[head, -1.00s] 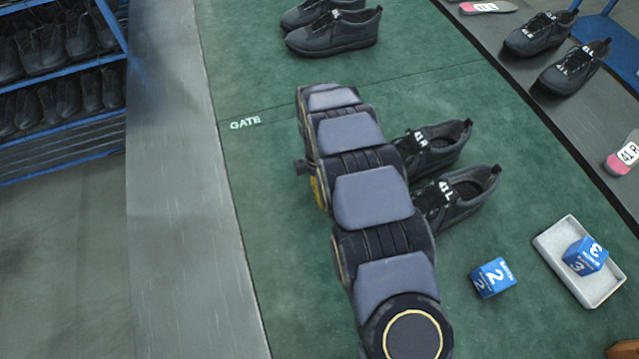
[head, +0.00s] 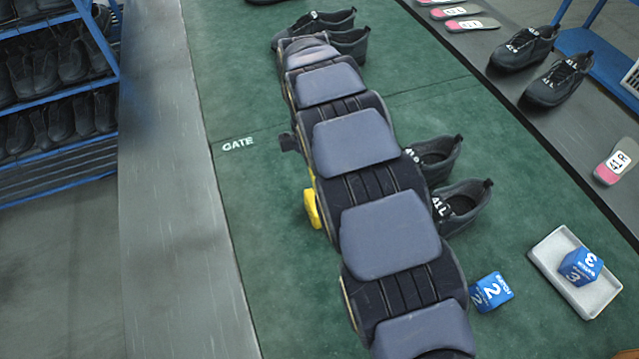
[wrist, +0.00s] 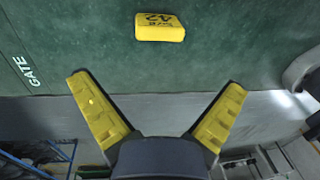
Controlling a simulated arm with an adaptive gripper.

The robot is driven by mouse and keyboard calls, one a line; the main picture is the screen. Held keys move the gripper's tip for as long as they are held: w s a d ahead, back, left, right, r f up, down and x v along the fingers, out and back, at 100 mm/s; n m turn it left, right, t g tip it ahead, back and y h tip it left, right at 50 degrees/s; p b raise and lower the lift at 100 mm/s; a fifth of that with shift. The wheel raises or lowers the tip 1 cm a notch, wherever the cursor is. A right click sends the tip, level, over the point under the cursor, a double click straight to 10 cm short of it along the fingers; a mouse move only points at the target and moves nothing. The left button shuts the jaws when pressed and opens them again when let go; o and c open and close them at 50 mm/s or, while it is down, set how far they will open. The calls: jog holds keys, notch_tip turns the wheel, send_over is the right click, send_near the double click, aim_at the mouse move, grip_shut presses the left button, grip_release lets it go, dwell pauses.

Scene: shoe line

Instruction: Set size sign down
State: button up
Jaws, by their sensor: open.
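The yellow size sign (wrist: 160,27), with dark lettering reading 42, rests on the green mat (wrist: 90,55) in the wrist view. It lies beyond my fingertips, apart from both fingers. My gripper (wrist: 157,95) is open, its two yellow fingers spread wide with nothing between them. In the head view my own arm covers most of the gripper. A yellow patch (head: 311,208) shows at the arm's left edge there; it may be the sign, but I cannot tell for certain.
The GATE marking (head: 238,143) is on the mat, left of my arm. Two black shoes (head: 460,207) stand close right of the arm. A blue cube (head: 491,292) sits lower right, near a white tray (head: 548,257) holding another blue cube (head: 581,266). A shoe rack (head: 60,100) is left.

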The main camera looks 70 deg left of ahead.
jog(key=shift+r, duration=0.15)
jog(key=w+d+r+m, duration=0.4)
jog(key=w+d+m, duration=0.1)
jog(key=w+d, duration=0.25)
jog(key=w+d+r+m, duration=0.5)
jog(key=w+d, duration=0.1)
jog(key=w, duration=0.2)
jog(key=w+d+r+m, duration=0.25)
jog(key=d+m, duration=0.25)
jog(key=d, duration=0.3)
jog(key=w+d+r+m, duration=0.1)
jog(key=d+r+m, duration=0.25)
jog(key=d, duration=0.55)
jog(key=s+d+m+g+y, duration=0.1)
jog(key=s+d+m, duration=1.5)
jog(key=d, duration=0.3)
jog(key=shift+s+r+m+g+y, duration=0.15)
jog(key=shift+r+m+g+y, duration=0.25)
jog(key=shift+m, duration=0.45)
